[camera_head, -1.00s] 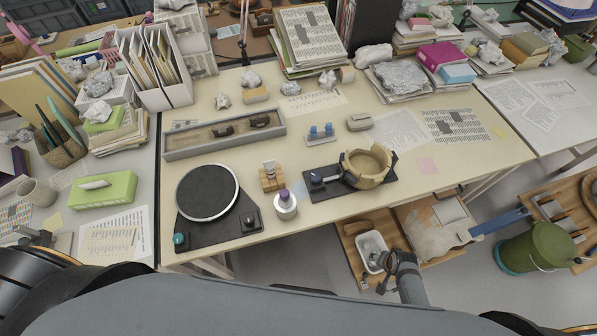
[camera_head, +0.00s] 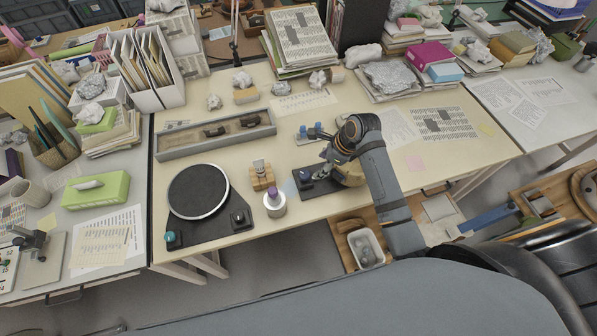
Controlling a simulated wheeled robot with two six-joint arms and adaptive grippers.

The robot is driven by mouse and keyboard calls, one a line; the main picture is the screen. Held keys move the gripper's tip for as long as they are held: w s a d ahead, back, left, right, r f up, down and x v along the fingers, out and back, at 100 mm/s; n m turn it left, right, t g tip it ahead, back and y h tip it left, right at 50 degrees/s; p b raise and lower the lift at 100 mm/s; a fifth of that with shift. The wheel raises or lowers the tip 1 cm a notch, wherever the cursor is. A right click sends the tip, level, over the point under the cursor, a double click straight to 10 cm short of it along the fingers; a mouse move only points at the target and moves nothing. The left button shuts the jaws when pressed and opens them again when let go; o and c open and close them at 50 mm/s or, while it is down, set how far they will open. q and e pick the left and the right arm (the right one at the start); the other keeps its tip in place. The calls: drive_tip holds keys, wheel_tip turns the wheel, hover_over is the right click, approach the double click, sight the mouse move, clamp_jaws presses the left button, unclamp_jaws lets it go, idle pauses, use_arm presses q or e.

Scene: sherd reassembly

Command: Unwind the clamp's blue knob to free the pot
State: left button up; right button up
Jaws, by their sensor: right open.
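The clamp (camera_head: 311,188) is a dark flat base on the table, right of the middle. Its blue knob (camera_head: 304,176) shows at the left end of the base, partly crowded by my gripper. The tan pot (camera_head: 353,177) sits at the clamp's right part; my right arm hides most of it. My right gripper (camera_head: 322,172) reaches down over the clamp from the right, its open fingers close to the right of the knob. I cannot tell whether they touch anything. My left gripper is out of view.
A white bottle with a purple top (camera_head: 274,203) and a small wooden block stand (camera_head: 262,177) stand just left of the clamp. A black turntable (camera_head: 199,192) is further left. A blue-pegged holder (camera_head: 310,134) and a long grey tray (camera_head: 215,134) lie behind.

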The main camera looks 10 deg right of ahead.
sight(305, 174)
drive_tip(key=shift+m, duration=0.6)
drive_tip(key=x, duration=0.6)
drive_tip(key=a+x, duration=0.1)
drive_tip(key=x, duration=0.3)
drive_tip(key=shift+w+r, duration=0.3)
drive_tip(key=c, duration=1.2)
